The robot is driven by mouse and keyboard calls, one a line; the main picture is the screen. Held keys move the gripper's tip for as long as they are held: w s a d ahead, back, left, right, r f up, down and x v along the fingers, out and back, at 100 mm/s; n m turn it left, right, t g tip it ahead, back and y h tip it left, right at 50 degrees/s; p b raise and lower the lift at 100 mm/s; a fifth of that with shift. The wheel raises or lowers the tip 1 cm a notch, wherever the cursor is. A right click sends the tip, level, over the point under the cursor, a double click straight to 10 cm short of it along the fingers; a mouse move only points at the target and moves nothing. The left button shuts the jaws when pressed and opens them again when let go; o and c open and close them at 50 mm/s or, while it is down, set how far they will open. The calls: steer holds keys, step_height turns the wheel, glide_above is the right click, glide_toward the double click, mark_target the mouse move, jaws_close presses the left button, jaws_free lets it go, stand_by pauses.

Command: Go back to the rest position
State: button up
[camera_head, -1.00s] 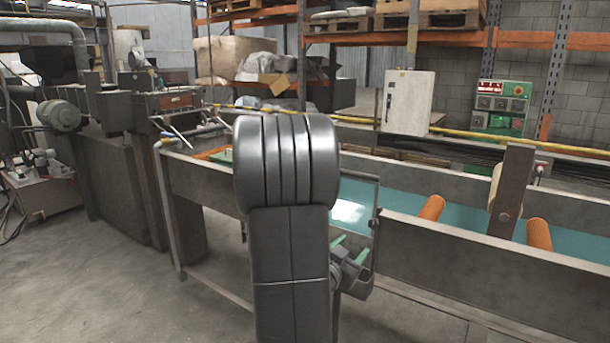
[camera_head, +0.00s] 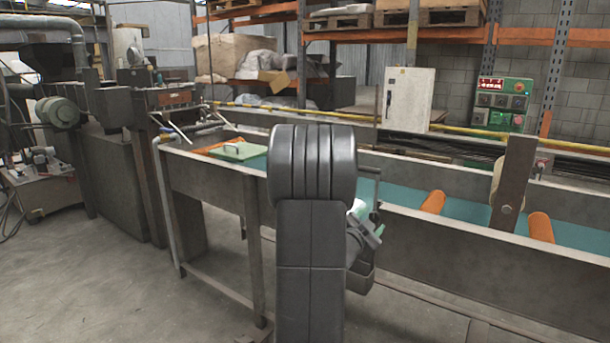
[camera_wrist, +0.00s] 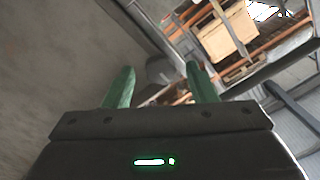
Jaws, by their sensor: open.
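My gripper (camera_wrist: 160,84) shows in the wrist view with its two green fingers spread apart and nothing between them. In the head view my dark arm stands upright in the middle and hides part of the trough. My gripper is only partly visible there, just right of the arm, near the trough's front wall. Whether it touches the wall cannot be told.
Grey machinery stands left. Open concrete floor (camera_head: 110,290) is at front left.

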steer(key=m+b, duration=0.2)
steer(key=m, duration=0.2)
steer(key=shift+m, duration=0.3)
steer(key=m+b, duration=0.1)
steer(key=m, duration=0.2)
steer(key=shift+m, duration=0.3)
steer(key=m+b, duration=0.1)
steer(key=m, duration=0.2)
steer(key=m+b, duration=0.1)
steer(key=m, duration=0.3)
steer(key=shift+m, duration=0.3)
steer(key=shift+s+a, duration=0.1)
steer(key=shift+a, duration=0.05)
